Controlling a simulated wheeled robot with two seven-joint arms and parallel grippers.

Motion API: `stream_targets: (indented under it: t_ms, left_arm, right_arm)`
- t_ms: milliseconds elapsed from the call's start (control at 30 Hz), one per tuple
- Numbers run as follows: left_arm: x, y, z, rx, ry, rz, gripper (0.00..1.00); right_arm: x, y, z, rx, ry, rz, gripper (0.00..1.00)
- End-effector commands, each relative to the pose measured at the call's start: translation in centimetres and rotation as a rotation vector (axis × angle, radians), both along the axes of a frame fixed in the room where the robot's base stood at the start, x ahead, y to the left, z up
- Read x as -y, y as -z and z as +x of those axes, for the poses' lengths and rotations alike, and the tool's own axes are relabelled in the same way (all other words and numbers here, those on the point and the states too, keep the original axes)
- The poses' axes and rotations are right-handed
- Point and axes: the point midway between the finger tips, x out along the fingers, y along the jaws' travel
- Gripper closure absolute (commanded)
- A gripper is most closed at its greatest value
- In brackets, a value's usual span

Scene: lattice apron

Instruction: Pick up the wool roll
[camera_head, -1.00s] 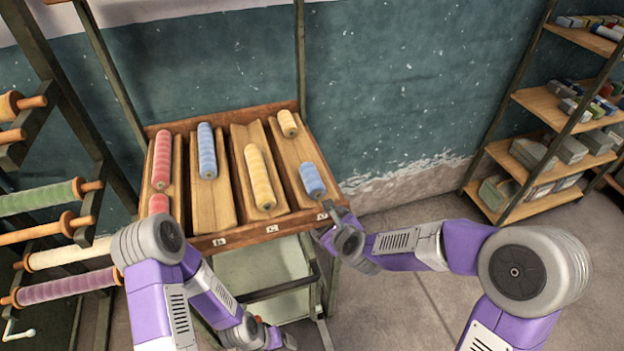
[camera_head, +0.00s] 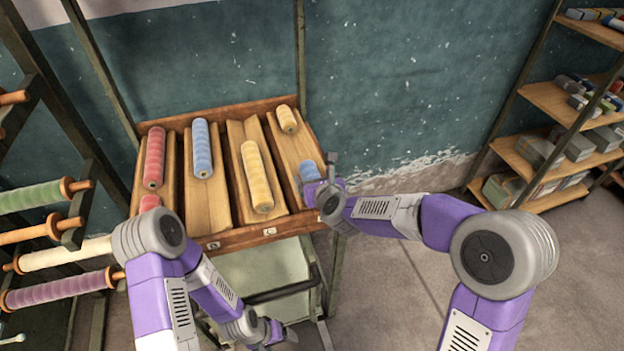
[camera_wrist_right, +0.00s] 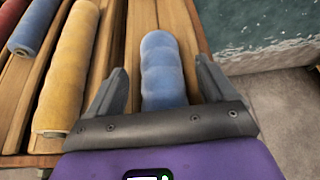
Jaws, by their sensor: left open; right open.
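Several wool rolls lie in the grooves of a slanted wooden rack (camera_head: 228,215). A short blue roll (camera_head: 309,170) is at the rack's right front, partly hidden by my right gripper (camera_head: 318,172). In the right wrist view this blue roll (camera_wrist_right: 163,70) lies between the two fingers of my right gripper (camera_wrist_right: 155,80), with gaps on both sides. The right gripper is open and holds nothing. My left gripper (camera_head: 280,335) is open and empty, low in front of the rack.
A long yellow roll (camera_head: 257,175), a longer blue roll (camera_head: 202,148), a red roll (camera_head: 154,158) and a small yellow roll (camera_head: 287,119) share the rack. A shelf unit (camera_head: 560,105) is at right.

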Motion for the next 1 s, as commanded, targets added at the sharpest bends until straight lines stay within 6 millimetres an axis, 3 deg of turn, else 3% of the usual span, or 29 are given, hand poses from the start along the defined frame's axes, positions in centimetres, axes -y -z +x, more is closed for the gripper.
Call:
stream_targets:
  t_ms: [300, 700, 1000]
  left_arm:
    - [0.00, 0.04, 0.00, 0.000, 0.000, 0.000, 0.21]
    - [0.00, 0.04, 0.00, 0.000, 0.000, 0.000, 0.21]
    - [0.00, -0.23, 0.00, 0.000, 0.000, 0.000, 0.21]
  right_arm:
    - [-0.18, 0.31, 0.59, 0.000, 0.000, -0.001, 0.16]
    - [-0.18, 0.30, 0.57, 0.000, 0.000, -0.001, 0.77]
    - [-0.16, -0.42, 0.60, 0.003, 0.001, 0.001, 0.79]
